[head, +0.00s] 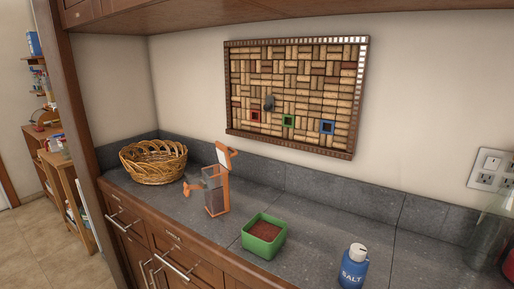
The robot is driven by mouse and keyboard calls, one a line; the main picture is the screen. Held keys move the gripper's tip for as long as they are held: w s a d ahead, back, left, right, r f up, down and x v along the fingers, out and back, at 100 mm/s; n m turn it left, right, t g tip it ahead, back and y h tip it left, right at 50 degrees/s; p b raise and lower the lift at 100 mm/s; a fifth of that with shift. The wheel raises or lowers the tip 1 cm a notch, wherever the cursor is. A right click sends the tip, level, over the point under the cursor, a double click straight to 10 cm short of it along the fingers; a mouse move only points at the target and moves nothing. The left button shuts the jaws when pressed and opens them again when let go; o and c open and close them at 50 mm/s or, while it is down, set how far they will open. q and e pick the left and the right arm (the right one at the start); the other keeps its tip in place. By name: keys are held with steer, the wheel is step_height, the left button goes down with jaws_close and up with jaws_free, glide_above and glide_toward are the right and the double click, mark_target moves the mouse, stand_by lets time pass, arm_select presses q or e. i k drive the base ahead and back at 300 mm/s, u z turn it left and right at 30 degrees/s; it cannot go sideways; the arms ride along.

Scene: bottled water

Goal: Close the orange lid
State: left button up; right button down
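A clear container with an orange frame (215,192) stands on the grey counter. Its orange lid (226,154) is raised, standing up above the container's top at the back. A small orange part (192,187) sticks out at the container's left side; I cannot tell exactly what it is. Neither of my grippers shows in the head view.
A wicker basket (153,162) stands left of the container against the backsplash. A green box of brown grounds (264,236) and a blue salt shaker (354,268) stand to the right. A cork board (296,95) hangs on the wall. The counter between them is clear.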

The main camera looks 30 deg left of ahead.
mark_target(223, 152)
steer(key=i, duration=0.3)
steer(key=u, duration=1.85)
